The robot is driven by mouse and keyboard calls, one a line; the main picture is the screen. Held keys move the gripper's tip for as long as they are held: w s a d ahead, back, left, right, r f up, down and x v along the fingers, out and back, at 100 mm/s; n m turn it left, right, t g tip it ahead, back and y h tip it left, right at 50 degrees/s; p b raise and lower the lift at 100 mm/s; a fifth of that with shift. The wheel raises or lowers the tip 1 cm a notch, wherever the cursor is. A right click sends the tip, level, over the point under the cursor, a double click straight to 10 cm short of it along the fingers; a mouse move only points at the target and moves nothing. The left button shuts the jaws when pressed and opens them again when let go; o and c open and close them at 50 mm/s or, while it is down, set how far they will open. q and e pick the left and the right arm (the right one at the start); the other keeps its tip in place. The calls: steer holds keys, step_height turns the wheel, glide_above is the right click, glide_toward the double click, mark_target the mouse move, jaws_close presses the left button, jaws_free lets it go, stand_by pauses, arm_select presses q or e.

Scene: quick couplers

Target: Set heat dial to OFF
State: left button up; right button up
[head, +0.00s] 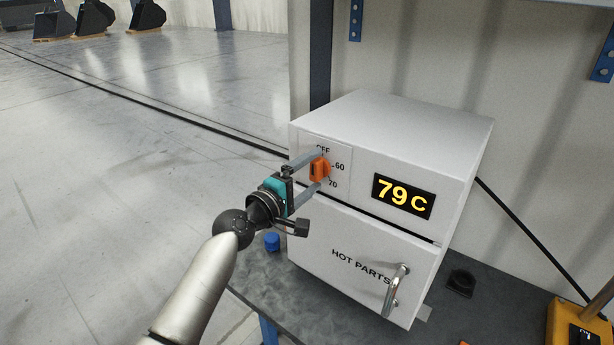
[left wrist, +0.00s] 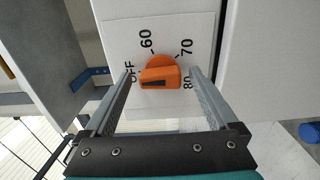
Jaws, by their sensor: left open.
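The orange heat dial (head: 319,169) is on the front of a white oven-like box (head: 400,130), left of a display reading 79 C. My left gripper (head: 317,171) is open at the dial, one finger above it and one below in the head view. In the left wrist view the dial (left wrist: 160,76) lies between the two open fingers (left wrist: 160,80), with a small gap visible at each side. Its raised bar lies crosswise there, with a dark mark left of centre. OFF is partly hidden by the left finger, and 80 by the right. My right gripper is not in view.
The box door, marked HOT PARTS, has a metal handle (head: 397,290) and looks shut. The box stands on a dark bench (head: 310,300). A blue cap-like part (head: 272,242) lies at left, a black block (head: 461,282) at right. A yellow device (head: 575,325) is at the right edge.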

arm_select(q)
steer(key=v, duration=1.5)
steer(key=shift+s+a, duration=0.1)
steer(key=s+a+f+m+g+y+b, duration=0.1)
steer(key=s+a+f+g+y+b, duration=0.15)
steer(key=f, duration=1.05)
steer(key=s+a+f+m+g+y+b, duration=0.1)
steer(key=s+a+f+y+b, duration=0.15)
steer(key=f, duration=1.15)
steer(key=s+a+f+m+g+y+b, duration=0.1)
steer(key=s+a+f+g+y, duration=0.15)
steer(key=f, duration=1.05)
steer(key=s+f+m+g+y+b, duration=0.1)
steer(key=s+f+m+g+b, duration=0.1)
steer(key=s+f, duration=0.7)
steer(key=s+a+f+m+g+y+b, duration=0.1)
steer(key=s+f+m+g+b, duration=0.1)
steer(key=s+f+m, duration=0.3)
steer(key=s+a+f+m+g+y+b, duration=0.1)
steer(key=s+f+m+g+b, duration=0.1)
steer(key=s+f, duration=1.2)
steer(key=s+m+g, duration=0.1)
steer(key=s, duration=0.8)
steer(key=shift+s+g, duration=0.2)
steer(key=shift+g, duration=0.1)
